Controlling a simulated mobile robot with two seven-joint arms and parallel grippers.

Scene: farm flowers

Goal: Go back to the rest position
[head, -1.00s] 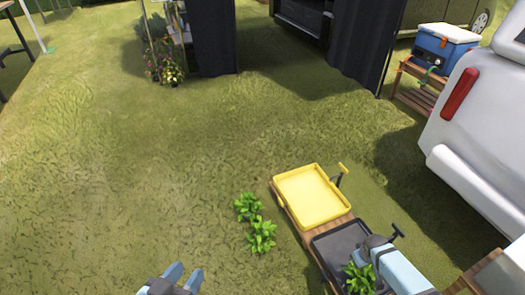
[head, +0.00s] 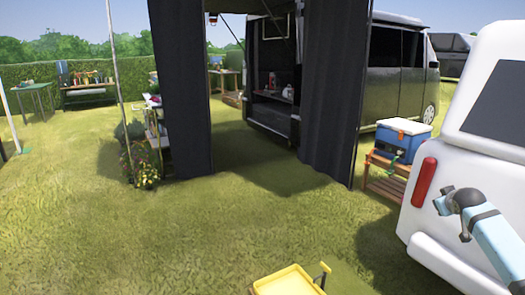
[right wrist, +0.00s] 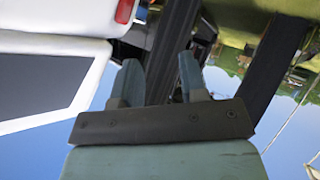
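My right arm (head: 486,232) is raised at the right side of the head view, in front of the white vehicle. My left gripper and left arm are out of view. The yellow tray (head: 288,283) shows only partly at the bottom edge of the head view.
A white vehicle (head: 440,190) stands close on the right. A blue cooler (head: 403,143) sits on a wooden stand (head: 386,180). Dark curtains (head: 182,90) hang ahead, with a dark van (head: 398,85) behind. Flowers (head: 146,172) stand left. Open grass lies in front.

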